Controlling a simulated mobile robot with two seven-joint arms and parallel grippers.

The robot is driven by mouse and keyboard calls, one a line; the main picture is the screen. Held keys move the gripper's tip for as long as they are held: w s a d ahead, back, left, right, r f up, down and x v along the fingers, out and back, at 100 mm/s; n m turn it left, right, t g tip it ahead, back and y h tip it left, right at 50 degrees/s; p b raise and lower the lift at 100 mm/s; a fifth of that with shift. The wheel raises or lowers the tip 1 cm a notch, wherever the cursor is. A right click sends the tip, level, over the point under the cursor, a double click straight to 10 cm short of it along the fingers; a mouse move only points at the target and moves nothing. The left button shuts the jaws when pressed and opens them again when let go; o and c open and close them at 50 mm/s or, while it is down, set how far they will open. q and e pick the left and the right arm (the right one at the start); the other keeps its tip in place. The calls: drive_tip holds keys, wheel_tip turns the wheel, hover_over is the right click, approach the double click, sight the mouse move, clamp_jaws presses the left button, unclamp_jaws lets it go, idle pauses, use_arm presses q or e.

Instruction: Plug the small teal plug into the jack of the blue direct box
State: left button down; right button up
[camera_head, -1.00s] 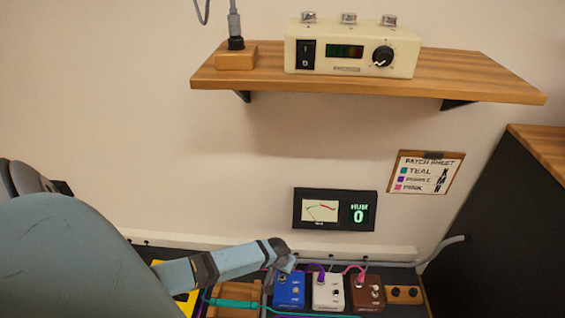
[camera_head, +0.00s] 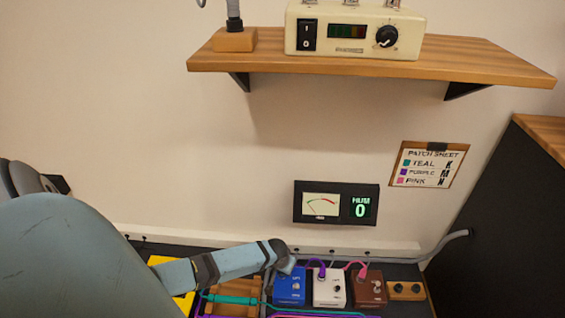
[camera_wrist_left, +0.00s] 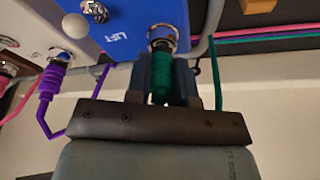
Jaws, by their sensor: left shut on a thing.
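The blue direct box (camera_head: 289,288) stands at the left of a row of boxes on the bench. It also shows at the top of the left wrist view (camera_wrist_left: 120,22), with its silver jack (camera_wrist_left: 160,36) facing my gripper. My left gripper (camera_wrist_left: 162,75) is shut on the teal plug (camera_wrist_left: 162,82), which is lined up with that jack. The plug's tip is at the jack's mouth; I cannot tell how deep it sits. My right gripper is not in view.
A white box (camera_head: 328,288) with a purple plug and a brown box (camera_head: 368,288) with a pink plug stand beside it. A wooden rack (camera_head: 236,287) is to the left. The wall meter (camera_head: 336,204) reads HUM 0. A shelf (camera_head: 490,68) hangs above.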

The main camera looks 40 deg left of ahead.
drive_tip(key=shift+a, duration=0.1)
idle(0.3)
use_arm(q)
drive_tip(key=c, duration=0.9)
unclamp_jaws()
drive_tip(key=shift+r, duration=0.3)
drive_tip(key=p+v, duration=0.7)
drive_tip(key=v, duration=0.6)
drive_tip(key=shift+s+r+p, duration=0.1)
drive_tip(key=shift+p, duration=0.3)
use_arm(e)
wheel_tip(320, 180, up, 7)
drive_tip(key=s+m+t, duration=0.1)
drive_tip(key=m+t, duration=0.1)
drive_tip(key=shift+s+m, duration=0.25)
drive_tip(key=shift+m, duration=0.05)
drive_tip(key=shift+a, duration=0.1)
